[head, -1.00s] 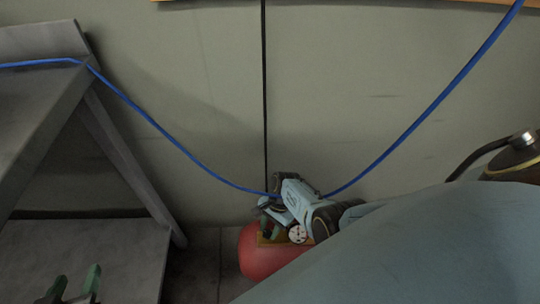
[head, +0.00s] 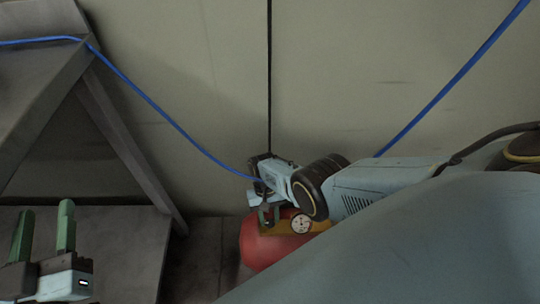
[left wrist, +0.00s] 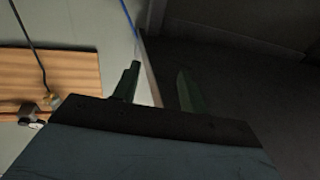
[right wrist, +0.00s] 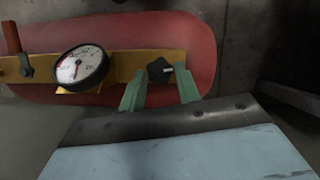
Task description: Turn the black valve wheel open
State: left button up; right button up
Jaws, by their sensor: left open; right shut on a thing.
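The black valve wheel (right wrist: 159,70) sits on a brass-coloured bar (right wrist: 125,66) across a red tank (right wrist: 190,32) in the right wrist view. My right gripper (right wrist: 160,88) has its green fingers on either side of the wheel and is shut on it. In the head view my right gripper (head: 268,214) reaches down over the red tank (head: 262,252), and the wheel is hidden or too small to tell. My left gripper (head: 44,222) is open and empty at the lower left, well away from the tank. Its two fingers (left wrist: 158,70) also show apart in the left wrist view.
A round white gauge (right wrist: 81,67) and a red-handled lever (right wrist: 15,45) are on the bar left of the wheel. A blue hose (head: 150,112) hangs across the wall behind my right gripper. A grey metal frame (head: 130,145) stands at the left. A wooden board (left wrist: 60,75) shows in the left wrist view.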

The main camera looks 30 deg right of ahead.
jog(key=n+h, duration=0.1)
jog(key=n, duration=0.1)
jog(key=shift+a+n, duration=0.15)
jog(key=shift+n, duration=0.25)
jog(key=shift+a+n+h, duration=0.1)
jog(key=shift+n+h, duration=0.3)
jog(key=shift+n, duration=0.5)
jog(key=shift+s+n+h, duration=0.1)
jog(key=shift+n+h, duration=0.3)
jog(key=shift+n, duration=0.5)
jog(key=shift+a+n+h, duration=0.15)
jog(key=shift+n+h, duration=0.25)
jog(key=shift+n, duration=0.6)
pick_arm(q)
jog(key=shift+a+f+g+p, duration=0.15)
jog(key=shift+f+g, duration=0.15)
jog(key=shift+f, duration=0.15)
jog(key=shift+a+f+g+p, duration=0.15)
jog(key=shift+f+g, duration=0.15)
jog(key=shift+f, duration=0.15)
pick_arm(e)
jog(key=shift+n+h, duration=0.3)
jog(key=shift+n, duration=0.7)
pick_arm(q)
jog(key=shift+f, duration=0.1)
pick_arm(e)
jog(key=o, duration=1)
jog(key=shift+c, duration=0.2)
pick_arm(q)
jog(key=shift+d, duration=0.1)
